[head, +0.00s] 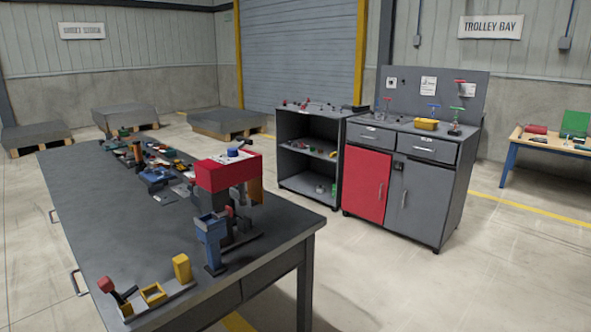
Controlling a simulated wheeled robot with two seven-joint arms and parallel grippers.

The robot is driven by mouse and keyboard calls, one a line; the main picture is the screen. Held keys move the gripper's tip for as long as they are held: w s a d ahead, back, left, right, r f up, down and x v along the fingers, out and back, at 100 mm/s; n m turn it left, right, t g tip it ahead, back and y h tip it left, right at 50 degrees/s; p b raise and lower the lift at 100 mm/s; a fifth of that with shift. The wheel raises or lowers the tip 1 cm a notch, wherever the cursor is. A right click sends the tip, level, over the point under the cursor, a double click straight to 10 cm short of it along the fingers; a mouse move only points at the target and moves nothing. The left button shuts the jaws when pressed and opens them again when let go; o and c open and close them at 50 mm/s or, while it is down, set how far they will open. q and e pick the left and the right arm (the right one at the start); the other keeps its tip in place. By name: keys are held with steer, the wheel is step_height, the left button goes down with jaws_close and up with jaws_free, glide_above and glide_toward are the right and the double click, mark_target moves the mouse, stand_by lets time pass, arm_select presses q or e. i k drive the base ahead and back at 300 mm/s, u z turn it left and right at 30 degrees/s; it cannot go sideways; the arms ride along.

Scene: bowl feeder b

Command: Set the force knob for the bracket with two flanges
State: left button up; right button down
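A machine with a red head (226,172) stands near the right end of the long dark table. A small blue, knob-like part (232,152) sits on top of the red head. I cannot tell whether it is the force knob, and no scale or marking on it is readable. A blue stand with an open top (210,236) stands in front of the machine. I cannot make out a bracket with two flanges among the small parts. Neither of my grippers is in view.
The long table (110,215) has a bare left part and small items (150,165) along its far edge. A fixture with yellow blocks (152,294) lies at its near edge. A shelf (308,160) and a cabinet with a red door (366,184) stand behind. Open floor lies right.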

mark_target(233, 153)
steer(key=u, duration=2.5)
steer(key=i, duration=1.15)
steer(key=z, duration=0.2)
